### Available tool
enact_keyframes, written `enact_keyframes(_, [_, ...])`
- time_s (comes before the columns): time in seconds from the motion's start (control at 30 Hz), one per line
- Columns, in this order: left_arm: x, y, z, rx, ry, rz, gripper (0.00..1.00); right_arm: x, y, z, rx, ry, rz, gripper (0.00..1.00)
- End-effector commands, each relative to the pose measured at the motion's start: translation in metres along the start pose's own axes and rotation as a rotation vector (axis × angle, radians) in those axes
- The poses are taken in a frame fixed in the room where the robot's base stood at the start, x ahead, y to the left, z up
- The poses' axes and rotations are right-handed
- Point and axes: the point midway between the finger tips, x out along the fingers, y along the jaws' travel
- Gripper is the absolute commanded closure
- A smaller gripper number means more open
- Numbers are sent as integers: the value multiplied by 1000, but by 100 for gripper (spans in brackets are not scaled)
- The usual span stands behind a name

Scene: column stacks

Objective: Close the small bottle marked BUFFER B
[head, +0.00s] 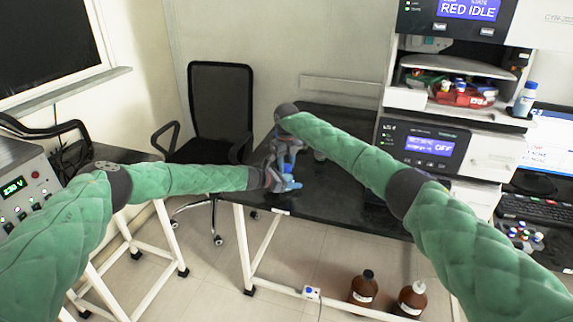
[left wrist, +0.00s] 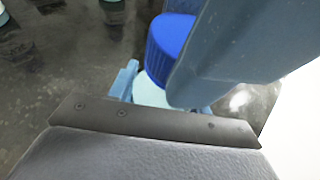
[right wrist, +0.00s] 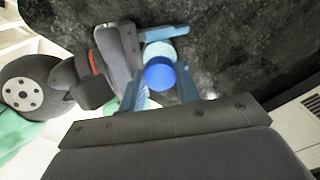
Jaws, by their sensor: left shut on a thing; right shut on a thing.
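A small bottle with a pale cyan body (left wrist: 150,92) stands at the meeting point of my two grippers over the black bench. Its blue cap (left wrist: 172,50) sits at its top; I cannot tell whether it is seated on the thread. The right wrist view shows the cap (right wrist: 160,73) with the pale body (right wrist: 158,49) behind it. My left gripper (head: 278,183) is shut on the bottle's body. My right gripper (right wrist: 161,87) is shut on the blue cap, its two fingers on either side. No marking is readable, so BUFFER B cannot be confirmed.
The black bench (head: 345,208) is mostly clear around the grippers. Lab instruments (head: 425,147) stand at its right side. Other small containers (left wrist: 115,8) show at the top of the left wrist view. An office chair (head: 222,105) is behind; brown bottles (head: 364,288) stand on the floor.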

Motion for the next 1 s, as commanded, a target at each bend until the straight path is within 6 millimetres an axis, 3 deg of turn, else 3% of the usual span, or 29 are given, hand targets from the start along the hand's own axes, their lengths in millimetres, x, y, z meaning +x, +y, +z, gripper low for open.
enact_keyframes(0.13, [0, -1, 0, 0, 0, -1, 100, 0, -1, 0, -10, -1, -1, 95])
enact_keyframes(0.17, [0, -1, 0, 0, 0, -1, 100, 0, -1, 0, -10, -1, -1, 62])
enact_keyframes(0.27, [0, 0, 0, 0, 0, -1, 100, 0, 0, 0, -11, -1, -1, 42])
enact_keyframes(0.53, [0, 0, 0, 0, 0, -1, 100, -2, 0, 0, -13, -1, -1, 42])
enact_keyframes(0.67, [0, 0, 0, 0, 0, -1, 100, -11, -1, 1, -13, -3, -2, 42])
enact_keyframes(1.0, [0, 0, 0, 0, 0, -1, 100, -72, -1, 1, -14, -2, -2, 42])
